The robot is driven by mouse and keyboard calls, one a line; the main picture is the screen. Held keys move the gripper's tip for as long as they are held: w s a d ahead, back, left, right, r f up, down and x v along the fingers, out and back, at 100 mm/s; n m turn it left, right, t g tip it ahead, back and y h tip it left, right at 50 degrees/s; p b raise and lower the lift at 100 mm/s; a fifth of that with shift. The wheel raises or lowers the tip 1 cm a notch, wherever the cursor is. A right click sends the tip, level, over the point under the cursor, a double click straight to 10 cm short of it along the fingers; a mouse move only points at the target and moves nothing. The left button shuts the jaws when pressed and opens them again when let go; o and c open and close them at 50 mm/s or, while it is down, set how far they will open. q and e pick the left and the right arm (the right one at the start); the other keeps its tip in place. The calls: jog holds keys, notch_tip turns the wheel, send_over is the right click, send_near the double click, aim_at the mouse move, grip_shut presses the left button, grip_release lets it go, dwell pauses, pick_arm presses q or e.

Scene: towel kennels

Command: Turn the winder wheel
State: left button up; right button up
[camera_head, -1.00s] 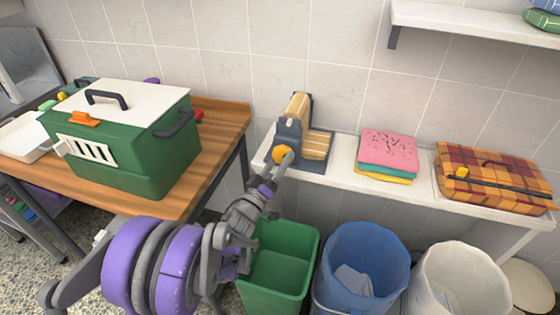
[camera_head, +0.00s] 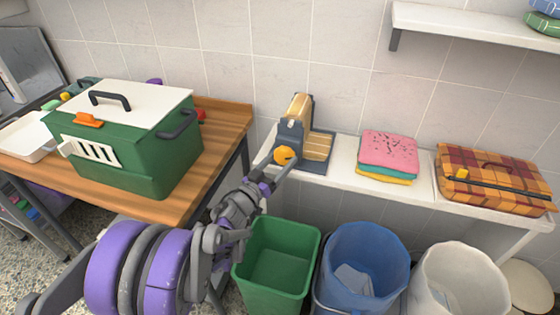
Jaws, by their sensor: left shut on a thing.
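The winder (camera_head: 318,147) stands on the white shelf, a grey-blue frame with a tan roll in it. Its orange wheel (camera_head: 284,155) is on the near left side. My left gripper (camera_head: 281,167) reaches up from the lower left and is shut on the orange wheel's near side. The fingertips are small in the picture and partly cover the wheel's lower edge. My right gripper is not in view.
A green pet carrier (camera_head: 130,165) stands on the wooden table at left. Folded towels (camera_head: 388,153) and a plaid case (camera_head: 492,180) lie right of the winder. Green (camera_head: 277,262), blue (camera_head: 362,262) and white (camera_head: 458,282) bins stand below the shelf.

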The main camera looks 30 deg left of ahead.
pick_arm(q)
jog(key=o, duration=1.3)
jog(key=shift+c, duration=0.2)
jog(key=s+f, duration=0.1)
jog(key=s, duration=0.9)
jog(key=shift+s+a, duration=0.35)
jog(key=shift+a, duration=0.1)
